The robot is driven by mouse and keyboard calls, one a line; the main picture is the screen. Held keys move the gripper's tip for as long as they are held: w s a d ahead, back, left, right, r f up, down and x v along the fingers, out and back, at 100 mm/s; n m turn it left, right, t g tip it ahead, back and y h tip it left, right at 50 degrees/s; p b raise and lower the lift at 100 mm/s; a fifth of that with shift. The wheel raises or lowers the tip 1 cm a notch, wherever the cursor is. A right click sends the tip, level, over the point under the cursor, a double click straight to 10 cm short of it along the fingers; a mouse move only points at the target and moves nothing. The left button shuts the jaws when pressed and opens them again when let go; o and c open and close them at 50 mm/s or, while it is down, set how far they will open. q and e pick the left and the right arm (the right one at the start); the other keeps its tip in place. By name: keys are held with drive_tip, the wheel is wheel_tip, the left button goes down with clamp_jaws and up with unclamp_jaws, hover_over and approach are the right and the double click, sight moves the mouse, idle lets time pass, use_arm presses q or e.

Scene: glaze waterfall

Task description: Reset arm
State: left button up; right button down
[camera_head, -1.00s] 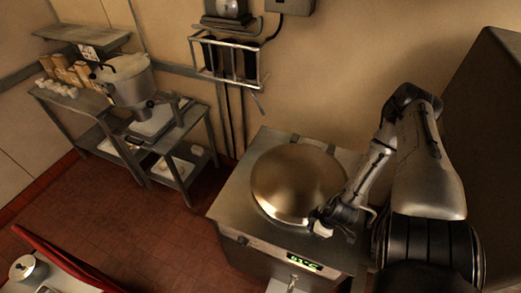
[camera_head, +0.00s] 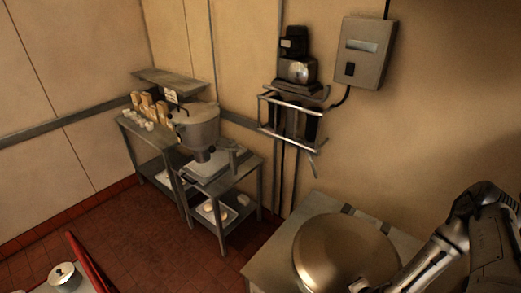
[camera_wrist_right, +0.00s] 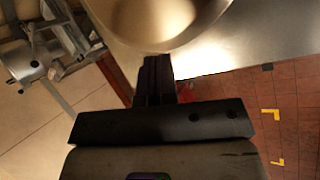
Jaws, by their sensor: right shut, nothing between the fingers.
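My right gripper (camera_wrist_right: 155,75) shows in the right wrist view with its black fingers together and nothing between them. The fingertips appear just below the curved edge of the metal dome lid (camera_wrist_right: 165,18); I cannot tell whether they touch. In the head view my right arm comes in at the lower right, beside the dome lid (camera_head: 345,255), with its gripper end cut off by the bottom edge. My left arm and gripper are not in view.
The dome sits on a steel unit (camera_head: 268,262) against the wall. A wall rack (camera_head: 290,112) and a grey control box (camera_head: 365,52) hang above it. A steel table with a hopper machine (camera_head: 200,128) stands left. The red tiled floor between is open.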

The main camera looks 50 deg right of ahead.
drive_tip(key=w+a+r+m+y, duration=0.1)
drive_tip(key=a+m+y, duration=0.1)
drive_tip(key=a, duration=0.7)
drive_tip(key=w+a+r+m+y+p, duration=0.1)
drive_tip(key=a+m+y, duration=0.1)
drive_tip(key=a+m, duration=0.3)
drive_tip(key=w+a+r+m+g+y, duration=0.1)
drive_tip(key=a+m, duration=0.3)
drive_tip(key=a, duration=0.8)
drive_tip(key=shift+a+y, duration=0.35)
drive_tip(key=shift+y, duration=0.05)
drive_tip(key=shift+w, duration=0.1)
